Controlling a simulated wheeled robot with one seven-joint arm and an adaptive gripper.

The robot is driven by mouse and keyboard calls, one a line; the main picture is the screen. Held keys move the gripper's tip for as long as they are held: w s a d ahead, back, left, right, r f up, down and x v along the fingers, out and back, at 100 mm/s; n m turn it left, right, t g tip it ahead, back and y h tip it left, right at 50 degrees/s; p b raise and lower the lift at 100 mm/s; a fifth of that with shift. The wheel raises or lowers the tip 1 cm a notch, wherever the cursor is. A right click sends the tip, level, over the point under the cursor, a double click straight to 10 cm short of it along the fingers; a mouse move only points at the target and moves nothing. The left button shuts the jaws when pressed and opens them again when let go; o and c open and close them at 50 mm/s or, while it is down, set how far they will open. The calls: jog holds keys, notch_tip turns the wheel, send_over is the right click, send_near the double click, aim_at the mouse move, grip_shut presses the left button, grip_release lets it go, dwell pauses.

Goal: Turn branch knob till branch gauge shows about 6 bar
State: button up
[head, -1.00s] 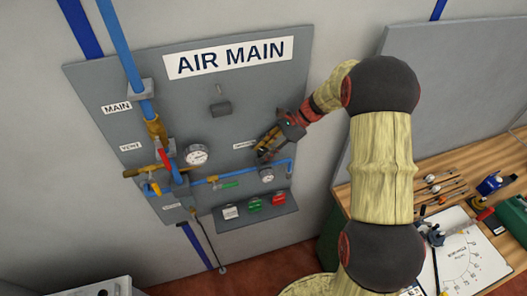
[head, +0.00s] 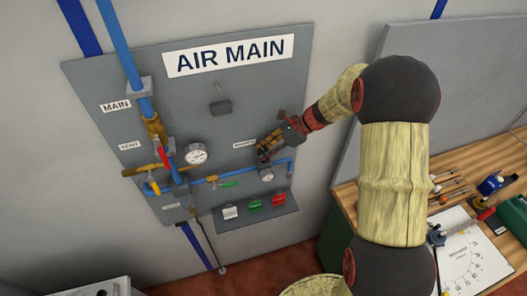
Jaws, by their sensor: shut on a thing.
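The small round branch gauge (head: 267,175) sits low on the right of the grey panel, on the blue branch pipe (head: 245,174). Its dial is too small to read, and its upper edge is close under my gripper. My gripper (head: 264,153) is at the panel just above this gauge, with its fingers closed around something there. The branch knob is hidden between or behind the fingers. A small white label (head: 244,143) is just left of the gripper, too small to read.
A larger gauge (head: 196,154), a red lever (head: 163,157) and yellow fittings are left on the panel (head: 232,108). A green handle (head: 229,184) is on the branch pipe. A button shelf (head: 273,215) juts out below. A wooden bench (head: 462,160) with tools stands at right.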

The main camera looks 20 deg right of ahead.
jog(key=o, duration=0.9)
jog(key=v, duration=1.2)
